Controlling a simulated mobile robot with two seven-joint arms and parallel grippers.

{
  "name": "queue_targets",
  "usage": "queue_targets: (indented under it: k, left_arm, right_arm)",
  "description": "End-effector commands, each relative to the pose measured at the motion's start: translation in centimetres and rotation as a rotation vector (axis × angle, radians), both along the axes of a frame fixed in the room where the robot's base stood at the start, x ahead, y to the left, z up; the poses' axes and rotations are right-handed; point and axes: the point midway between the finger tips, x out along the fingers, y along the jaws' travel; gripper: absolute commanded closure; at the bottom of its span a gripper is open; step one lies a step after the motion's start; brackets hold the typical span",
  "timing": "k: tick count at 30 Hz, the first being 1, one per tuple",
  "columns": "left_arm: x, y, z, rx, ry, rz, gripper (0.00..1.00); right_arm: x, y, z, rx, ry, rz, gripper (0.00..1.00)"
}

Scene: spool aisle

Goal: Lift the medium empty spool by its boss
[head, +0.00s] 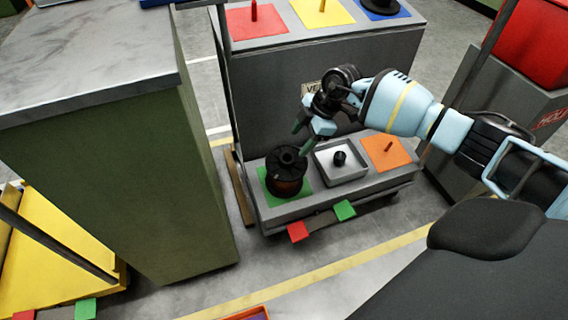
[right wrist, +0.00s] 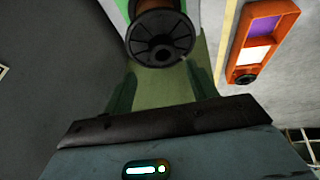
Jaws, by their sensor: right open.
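A dark spool (head: 287,184) with black flanges, a raised centre boss and a reddish-brown middle stands upright on a green mat (head: 304,198) on the cart's lower deck. I cannot tell from its look whether it is the medium one. My right gripper (head: 311,132) is open and empty, above and slightly right of this spool, its green fingers pointing down. In the right wrist view the spool's black ribbed flange (right wrist: 161,38) lies beyond the fingertips of the right gripper (right wrist: 163,82), apart from them. My left gripper is not in view.
A white tray (head: 362,173) with a small black part and an orange mat (head: 383,155) with a peg lie right of the spool. The upper deck holds red (head: 270,21) and yellow mats and another black spool (head: 382,6). A tall green cabinet (head: 120,190) stands close left.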

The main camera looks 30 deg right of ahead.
Motion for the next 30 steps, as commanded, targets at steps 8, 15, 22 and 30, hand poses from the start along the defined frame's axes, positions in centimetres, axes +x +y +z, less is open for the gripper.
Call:
queue_targets:
  k: [8, 15, 22, 30]
  left_arm:
    - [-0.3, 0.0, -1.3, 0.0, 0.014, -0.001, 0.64]
    - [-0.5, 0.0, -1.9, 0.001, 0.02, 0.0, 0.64]
    - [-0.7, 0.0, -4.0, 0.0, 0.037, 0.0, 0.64]
    - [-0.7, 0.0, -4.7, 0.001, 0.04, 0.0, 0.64]
  right_arm:
    - [0.6, 0.8, -2.2, 0.001, 0.001, 0.002, 0.43]
    - [0.8, 1.2, -2.9, 0.003, 0.0, 0.003, 0.43]
    - [1.7, 2.3, -5.6, 0.004, 0.002, 0.003, 0.43]
    - [2.2, 2.7, -6.7, 0.002, -0.001, 0.001, 0.43]
